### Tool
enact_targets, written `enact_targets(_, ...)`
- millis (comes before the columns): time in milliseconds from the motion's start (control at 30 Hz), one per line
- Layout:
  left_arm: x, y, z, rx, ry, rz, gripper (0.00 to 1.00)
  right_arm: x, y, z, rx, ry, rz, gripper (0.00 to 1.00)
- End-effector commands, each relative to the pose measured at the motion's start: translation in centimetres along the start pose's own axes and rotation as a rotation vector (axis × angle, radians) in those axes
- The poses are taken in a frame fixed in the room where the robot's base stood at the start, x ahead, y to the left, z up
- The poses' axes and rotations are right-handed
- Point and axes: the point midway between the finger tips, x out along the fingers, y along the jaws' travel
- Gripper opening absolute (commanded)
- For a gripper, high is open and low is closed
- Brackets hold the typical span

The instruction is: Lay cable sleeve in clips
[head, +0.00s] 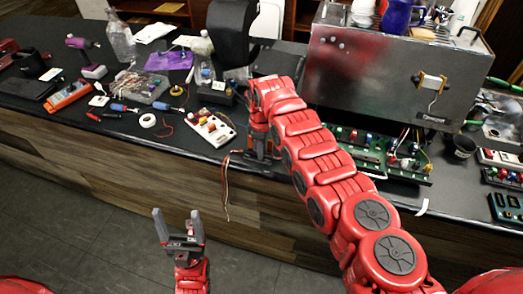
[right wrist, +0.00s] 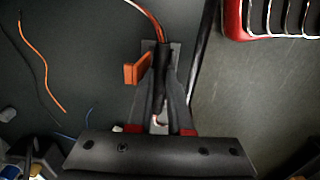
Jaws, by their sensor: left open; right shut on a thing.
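My right gripper (head: 260,146) is above the counter's front edge. In the right wrist view the same gripper (right wrist: 163,85) is shut on a dark cable sleeve (right wrist: 162,72), which lies lengthwise between its fingers. Red and white wires (right wrist: 146,14) come out of the sleeve's far end; in the head view thin wires (head: 227,190) hang over the counter edge. A small orange piece (right wrist: 137,69) is beside the left finger; I cannot tell whether it is a clip. My left gripper (head: 179,226) is open and empty in front of the counter. I cannot make out the clips with certainty.
The black counter (head: 110,140) holds a white board with coloured parts (head: 211,128), a tape roll (head: 147,120) and several tools. The floor in front of the counter is clear.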

Motion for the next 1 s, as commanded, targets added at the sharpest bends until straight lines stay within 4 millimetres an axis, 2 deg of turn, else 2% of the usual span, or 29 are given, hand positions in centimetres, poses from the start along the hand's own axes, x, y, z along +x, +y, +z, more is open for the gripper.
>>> enact_targets(300, 0.0, 0.0, 0.0, 0.0, 0.0, 0.0, 0.76, 0.0, 0.0, 0.0, 0.0, 0.0, 0.0, 0.0)
enact_targets(333, -0.1, 0.0, 0.0, 0.0, 0.0, 0.0, 0.76, 0.0, 0.0, 0.0, 0.0, 0.0, 0.0, 0.19)
enact_targets(500, -0.1, 0.0, 0.0, 0.0, 0.0, 0.0, 0.76, 0.0, 0.0, 0.0, 0.0, 0.0, 0.0, 0.5)
enact_targets(533, 0.0, 0.0, 0.0, 0.0, 0.0, 0.0, 0.76, 0.0, 0.0, 0.0, 0.0, 0.0, 0.0, 0.53)
enact_targets(833, -0.1, 0.0, 0.0, 0.0, 0.0, 0.0, 0.76, -0.1, 0.0, 0.0, 0.001, 0.001, 0.001, 0.53)
enact_targets(1000, -0.7, 0.0, 0.1, 0.0, 0.0, 0.0, 0.76, -1.8, 0.2, 0.1, 0.003, 0.003, 0.004, 0.53)
